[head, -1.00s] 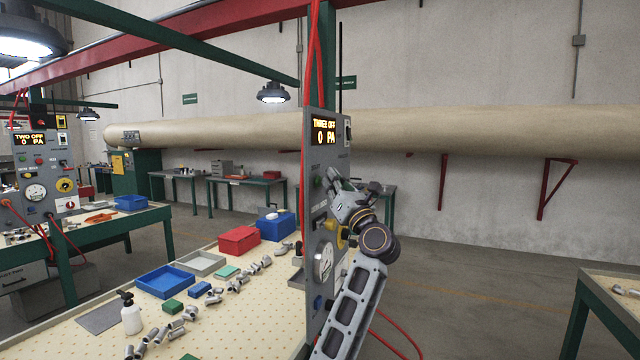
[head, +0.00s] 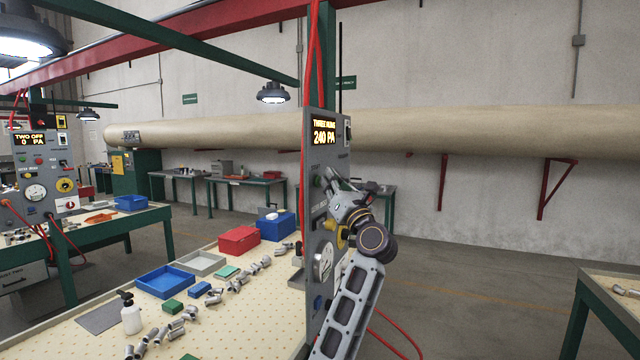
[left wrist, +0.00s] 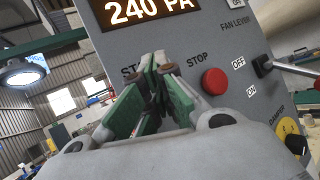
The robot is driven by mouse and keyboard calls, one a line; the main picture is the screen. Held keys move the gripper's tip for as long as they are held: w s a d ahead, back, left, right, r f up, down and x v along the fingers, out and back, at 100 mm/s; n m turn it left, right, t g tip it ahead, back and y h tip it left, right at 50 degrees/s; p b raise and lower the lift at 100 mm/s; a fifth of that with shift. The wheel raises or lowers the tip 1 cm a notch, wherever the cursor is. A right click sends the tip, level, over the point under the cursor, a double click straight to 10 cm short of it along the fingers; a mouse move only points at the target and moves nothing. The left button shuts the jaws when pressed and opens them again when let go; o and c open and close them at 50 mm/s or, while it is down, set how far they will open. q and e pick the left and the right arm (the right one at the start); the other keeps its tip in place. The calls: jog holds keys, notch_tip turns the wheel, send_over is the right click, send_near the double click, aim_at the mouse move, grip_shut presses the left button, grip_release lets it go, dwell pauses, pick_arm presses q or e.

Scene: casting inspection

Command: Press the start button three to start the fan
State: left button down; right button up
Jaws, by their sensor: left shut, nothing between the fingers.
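The panel of station three (head: 326,150) is a grey upright box at the end of the near bench. Its display (head: 324,131) reads THREE and 240 PA; the large 240 PA also shows in the left wrist view (left wrist: 150,10). The green start button (head: 317,182) is at the panel's face, beside my fingertips. My left gripper (head: 331,178) is shut and empty, its tips at the panel. In the left wrist view the fingers (left wrist: 160,70) cover the start button and part of its label. The red stop button (left wrist: 214,81) is just right of them.
The near bench (head: 240,315) holds blue and red bins and several metal fittings. Red cables hang beside the panel.

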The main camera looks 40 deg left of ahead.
dwell(0.7)
pick_arm(q)
jog(key=shift+w+d, duration=0.15)
jog(key=shift+d, duration=0.55)
jog(key=shift+w+d+b, duration=0.15)
jog(key=shift+w+d, duration=0.05)
jog(key=shift+d, duration=0.6)
jog(key=shift+w+d+b, duration=0.15)
jog(key=shift+d+b, duration=0.05)
jog(key=shift+d, duration=0.65)
jog(key=shift+w+d+b, duration=0.15)
jog(key=shift+w+d, duration=0.05)
jog(key=shift+d, duration=0.6)
